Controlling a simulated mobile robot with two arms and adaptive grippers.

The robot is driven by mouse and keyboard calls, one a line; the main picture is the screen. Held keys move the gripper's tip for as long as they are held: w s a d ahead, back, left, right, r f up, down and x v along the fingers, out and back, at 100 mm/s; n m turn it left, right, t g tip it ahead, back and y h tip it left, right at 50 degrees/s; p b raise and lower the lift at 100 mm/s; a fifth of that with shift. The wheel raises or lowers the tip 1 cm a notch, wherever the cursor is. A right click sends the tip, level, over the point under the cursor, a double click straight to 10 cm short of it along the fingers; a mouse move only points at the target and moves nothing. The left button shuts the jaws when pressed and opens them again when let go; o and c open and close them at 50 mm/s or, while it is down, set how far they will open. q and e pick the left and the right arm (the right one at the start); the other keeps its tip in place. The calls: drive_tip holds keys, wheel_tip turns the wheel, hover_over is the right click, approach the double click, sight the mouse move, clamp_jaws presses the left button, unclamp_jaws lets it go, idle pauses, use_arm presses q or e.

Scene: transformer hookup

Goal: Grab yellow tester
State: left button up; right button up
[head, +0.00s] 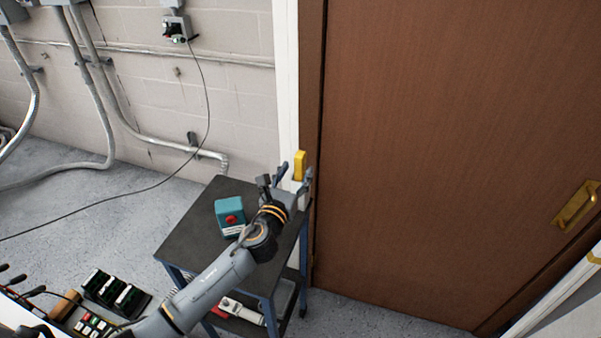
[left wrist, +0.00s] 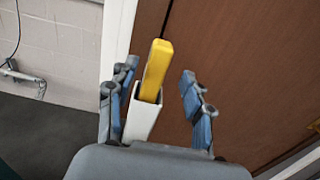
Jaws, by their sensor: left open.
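The yellow tester (head: 300,164) stands upright at the far right corner of the dark-topped cart, near the door frame. In the left wrist view the yellow tester (left wrist: 156,68) sticks up out of a white holder (left wrist: 142,118). My left gripper (head: 288,177) is open, with its fingers toward the tester. In the left wrist view the blue-padded fingers (left wrist: 158,105) are on either side of the tester and holder, with the left finger closer. No grip on the tester shows. My right gripper is not in view.
The cart (head: 190,235) also bears a teal box with a red button (head: 230,216). A brown door (head: 430,150) stands close on the right. A cable (head: 208,105) hangs from a wall box (head: 177,28). Devices (head: 115,292) lie at the lower left.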

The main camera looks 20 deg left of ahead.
sight(298, 164)
use_arm(q)
drive_tip(key=w, duration=0.5)
drive_tip(key=shift+r+p, duration=0.2)
drive_tip(key=shift+p, duration=0.1)
drive_tip(key=shift+s+a, duration=0.1)
drive_tip(key=shift+c, duration=0.6)
clamp_jaws()
